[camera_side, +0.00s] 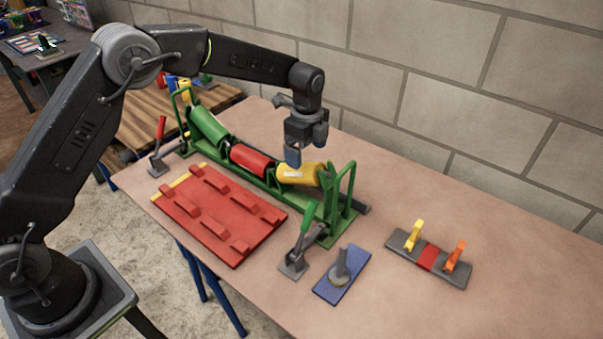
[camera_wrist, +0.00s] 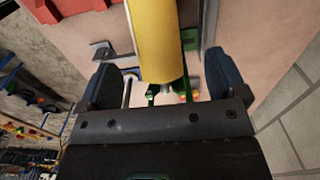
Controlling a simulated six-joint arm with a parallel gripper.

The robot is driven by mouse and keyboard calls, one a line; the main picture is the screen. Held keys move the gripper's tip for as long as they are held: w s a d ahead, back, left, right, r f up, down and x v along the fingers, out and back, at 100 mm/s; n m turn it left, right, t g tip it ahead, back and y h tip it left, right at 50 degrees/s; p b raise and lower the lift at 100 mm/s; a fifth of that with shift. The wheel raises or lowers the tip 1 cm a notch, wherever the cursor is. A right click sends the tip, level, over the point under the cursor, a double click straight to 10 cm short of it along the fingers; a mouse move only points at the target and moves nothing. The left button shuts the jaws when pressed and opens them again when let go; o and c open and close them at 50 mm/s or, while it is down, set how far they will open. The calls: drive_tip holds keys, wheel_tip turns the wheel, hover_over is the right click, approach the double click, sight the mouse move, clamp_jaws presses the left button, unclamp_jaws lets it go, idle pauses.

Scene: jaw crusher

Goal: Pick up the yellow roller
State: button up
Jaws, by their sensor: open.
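The yellow roller (camera_side: 300,174) lies at the right end of a green frame (camera_side: 268,192), in line with a red roller (camera_side: 253,159) and a green roller (camera_side: 208,125). My gripper (camera_side: 302,157) is just above the yellow roller, pointing down. In the wrist view the yellow roller (camera_wrist: 154,42) runs between the two spread fingers of my gripper (camera_wrist: 163,85), with gaps on both sides. The jaws are open and hold nothing. The fingers partly hide the roller's top in the side view.
A red plate (camera_side: 222,220) with raised blocks lies in front of the frame. Grey levers with a green handle (camera_side: 308,218) and a red handle (camera_side: 161,128) stand nearby. A blue plate (camera_side: 342,274) and a grey fixture (camera_side: 430,258) lie right. A block wall (camera_side: 440,80) stands behind.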

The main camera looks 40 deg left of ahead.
sight(304, 168)
drive_tip(key=shift+s+a+f, duration=0.15)
drive_tip(key=shift+f, duration=1.4)
drive_tip(key=shift+s+a+f, duration=0.1)
drive_tip(key=shift+f, duration=1.45)
drive_tip(key=shift+r, duration=0.1)
drive_tip(key=c, duration=1.3)
drive_tip(key=shift+c, duration=0.2)
